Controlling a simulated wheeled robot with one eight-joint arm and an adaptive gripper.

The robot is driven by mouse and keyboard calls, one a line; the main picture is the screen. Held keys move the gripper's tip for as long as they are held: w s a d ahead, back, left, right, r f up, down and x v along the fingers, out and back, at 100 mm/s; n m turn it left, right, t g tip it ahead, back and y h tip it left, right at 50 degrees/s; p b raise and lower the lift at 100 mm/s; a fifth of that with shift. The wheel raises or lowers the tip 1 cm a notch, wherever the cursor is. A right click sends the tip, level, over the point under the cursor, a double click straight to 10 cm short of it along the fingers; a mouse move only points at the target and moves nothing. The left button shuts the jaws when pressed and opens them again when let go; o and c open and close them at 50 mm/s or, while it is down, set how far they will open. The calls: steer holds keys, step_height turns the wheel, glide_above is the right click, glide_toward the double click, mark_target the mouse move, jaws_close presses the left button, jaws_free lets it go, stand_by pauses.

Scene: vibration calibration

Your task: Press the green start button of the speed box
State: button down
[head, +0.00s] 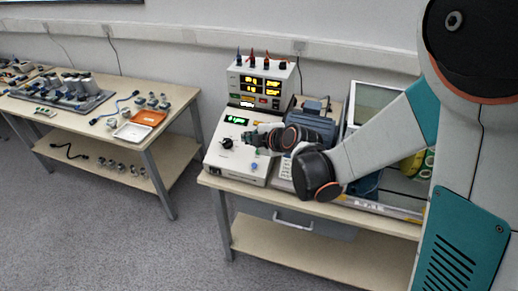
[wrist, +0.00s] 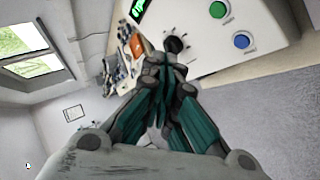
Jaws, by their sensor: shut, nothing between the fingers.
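The speed box is the pale sloped-top box (head: 226,160) with a lit green display (head: 236,121) and a black knob (head: 226,143). In the wrist view its green button (wrist: 218,9) is at the top, with a blue button (wrist: 242,40) below it and the black knob (wrist: 175,43) to the left. In the head view my gripper (head: 249,138) is over the right part of the panel and mostly hides the green button. My gripper (wrist: 168,62) is shut and empty, its tips near the knob in the wrist view and apart from the green button. Contact with the panel cannot be told.
A power supply (head: 262,83) with lit displays and plugged leads stands behind the speed box. A grey-blue machine (head: 312,120) and a glass-sided case (head: 372,100) stand to the right. A left table (head: 150,137) holds parts and an orange tray (head: 153,117).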

steer(key=shift+f, duration=0.15)
steer(key=w+f+b, duration=0.1)
steer(key=f+b, duration=0.1)
steer(key=w+d+f+b, duration=0.1)
steer(key=f+b, duration=0.1)
steer(key=f, duration=0.1)
steer(key=w+f+b, duration=0.1)
steer(key=f+b, duration=0.1)
steer(key=shift+w+d+f, duration=0.15)
steer(key=shift+w+f, duration=0.15)
steer(key=shift+f, duration=0.05)
steer(key=shift+f, duration=0.1)
stand_by(1.3)
steer(key=shift+w+f+b, duration=0.15)
steer(key=shift+f+b, duration=0.1)
steer(key=shift+b, duration=0.1)
steer(key=shift+w+d+f+b, duration=0.1)
steer(key=shift+w+f+b, duration=0.05)
steer(key=shift+f+b, duration=0.25)
stand_by(0.6)
steer(key=shift+r, duration=0.2)
steer(key=shift+s+r+p, duration=0.3)
steer(key=shift+r+p, duration=0.2)
steer(key=shift+r, duration=0.1)
